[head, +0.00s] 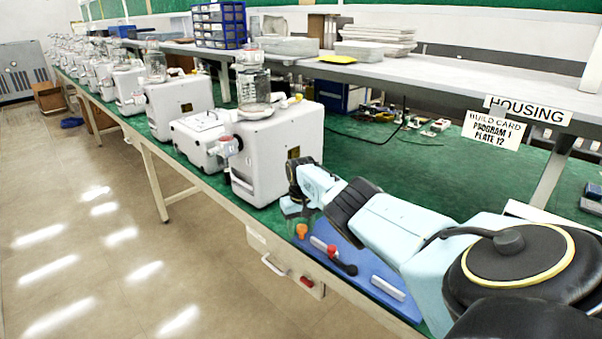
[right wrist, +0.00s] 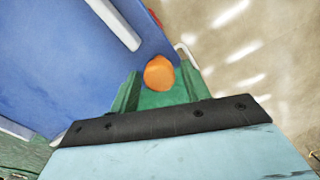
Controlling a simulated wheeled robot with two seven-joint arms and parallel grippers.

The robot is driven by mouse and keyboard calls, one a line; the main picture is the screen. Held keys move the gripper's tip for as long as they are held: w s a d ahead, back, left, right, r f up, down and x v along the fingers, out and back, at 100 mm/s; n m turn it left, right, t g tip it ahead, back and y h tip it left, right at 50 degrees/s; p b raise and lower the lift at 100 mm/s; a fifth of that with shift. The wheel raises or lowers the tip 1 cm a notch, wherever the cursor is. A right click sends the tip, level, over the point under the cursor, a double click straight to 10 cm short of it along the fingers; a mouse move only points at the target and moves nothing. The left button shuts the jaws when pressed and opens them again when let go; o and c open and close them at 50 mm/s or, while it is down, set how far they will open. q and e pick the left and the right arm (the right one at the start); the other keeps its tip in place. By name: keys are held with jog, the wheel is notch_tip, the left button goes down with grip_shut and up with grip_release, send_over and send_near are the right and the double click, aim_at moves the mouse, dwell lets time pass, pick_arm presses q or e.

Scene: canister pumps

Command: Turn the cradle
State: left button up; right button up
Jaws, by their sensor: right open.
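A blue plate (head: 368,264), perhaps the cradle, lies on the green bench top near its front edge. It bears pale bars (head: 388,288) and a dark lever with a red part (head: 342,263). An orange knob (head: 301,230) stands at its left end. My right gripper (head: 296,213) is open, pointing down just above the knob. In the right wrist view the orange knob (right wrist: 159,73) shows between the green fingers, against the blue plate (right wrist: 60,65); I cannot tell whether they touch it. My left gripper is not in view.
A white pump housing (head: 272,160) with a glass jar (head: 253,88) stands just left of my right gripper. More white pumps line the bench behind it. A raised shelf (head: 400,75) runs along the back. The green bench top (head: 430,180) beyond my arm is mostly clear.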

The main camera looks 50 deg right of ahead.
notch_tip(320, 180, up, 5)
jog(key=p, duration=0.3)
jog(key=shift+r, duration=0.2)
notch_tip(320, 180, up, 8)
jog(key=p, duration=0.1)
jog(key=shift+p, duration=0.4)
